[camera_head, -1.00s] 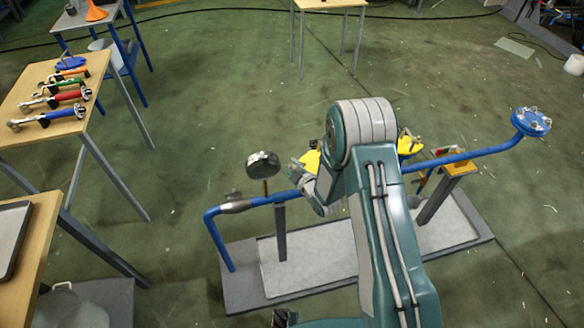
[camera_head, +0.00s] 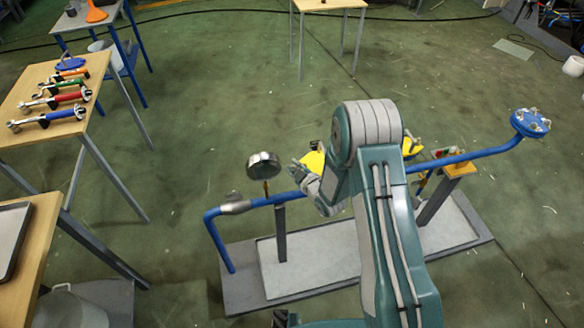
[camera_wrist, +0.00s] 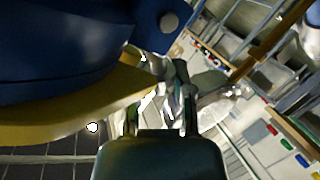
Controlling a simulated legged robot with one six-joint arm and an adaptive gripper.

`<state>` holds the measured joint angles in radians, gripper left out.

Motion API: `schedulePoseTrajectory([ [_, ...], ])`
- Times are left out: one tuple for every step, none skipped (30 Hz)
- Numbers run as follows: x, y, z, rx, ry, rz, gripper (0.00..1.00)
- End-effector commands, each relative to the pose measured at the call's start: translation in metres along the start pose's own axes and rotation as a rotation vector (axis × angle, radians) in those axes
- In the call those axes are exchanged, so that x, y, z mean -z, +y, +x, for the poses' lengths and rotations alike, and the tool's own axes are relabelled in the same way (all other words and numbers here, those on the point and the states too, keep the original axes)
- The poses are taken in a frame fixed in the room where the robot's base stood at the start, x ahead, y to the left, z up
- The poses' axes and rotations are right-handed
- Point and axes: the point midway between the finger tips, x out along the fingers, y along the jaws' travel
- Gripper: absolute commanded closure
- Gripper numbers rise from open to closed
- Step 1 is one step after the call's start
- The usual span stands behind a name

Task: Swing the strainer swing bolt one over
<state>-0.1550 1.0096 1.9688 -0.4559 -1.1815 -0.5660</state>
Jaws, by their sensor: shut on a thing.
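The strainer shows in the wrist view as a large dark blue body (camera_wrist: 60,45) with a yellow rim or flange (camera_wrist: 75,110), filling the left side. My gripper (camera_wrist: 163,95) is beside the yellow edge, with its fingers closed around a small bright metal piece, which looks like a swing bolt (camera_wrist: 167,108). Its exact tilt is hard to tell. In the head view, yellow parts of the strainer (camera_head: 313,162) show on both sides of my arm. My arm hides most of it there, including the held bolt.
A blue pipe (camera_head: 450,160) runs from the strainer to a blue flange (camera_head: 530,123) at right. A round gauge (camera_head: 263,165) stands left of the strainer. A grey skid base (camera_head: 245,290) lies below. A table (camera_head: 20,95) with several wrenches is at far left.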

Motion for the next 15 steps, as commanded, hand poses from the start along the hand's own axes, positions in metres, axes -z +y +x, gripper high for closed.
schedulePoseTrajectory([
  [-0.0055, -0.0018, -0.0021, 0.003, -0.015, 0.006, 1.0],
  [-0.0056, -0.0018, -0.0021, 0.003, -0.015, 0.006, 1.0],
  [-0.0057, -0.0019, -0.0022, 0.003, -0.015, 0.006, 0.57],
  [-0.0055, -0.0018, -0.0021, 0.003, -0.014, 0.005, 0.53],
  [-0.0052, -0.0017, -0.002, 0.003, -0.014, 0.005, 0.53],
  [-0.0048, -0.0016, -0.0019, 0.002, -0.013, 0.004, 0.53],
  [-0.0045, -0.0015, -0.0019, 0.002, -0.012, 0.004, 0.53],
  [-0.0042, -0.0014, -0.0018, 0.002, -0.012, 0.004, 0.53],
  [-0.0038, -0.0014, -0.0016, 0.002, -0.011, 0.003, 0.53],
  [-0.0035, -0.0014, -0.0015, 0.002, -0.01, 0.003, 0.53],
  [-0.0032, -0.0014, -0.0014, 0.002, -0.01, 0.002, 0.53],
  [-0.0029, -0.0015, -0.0012, 0.002, -0.009, 0.002, 0.53],
  [-0.0026, -0.0015, -0.0011, 0.002, -0.009, 0.001, 0.53],
  [-0.0024, -0.0016, -0.0009, 0.002, -0.008, 0.001, 0.53],
  [-0.0021, -0.0017, -0.0008, 0.002, -0.008, 0.0, 0.53],
])
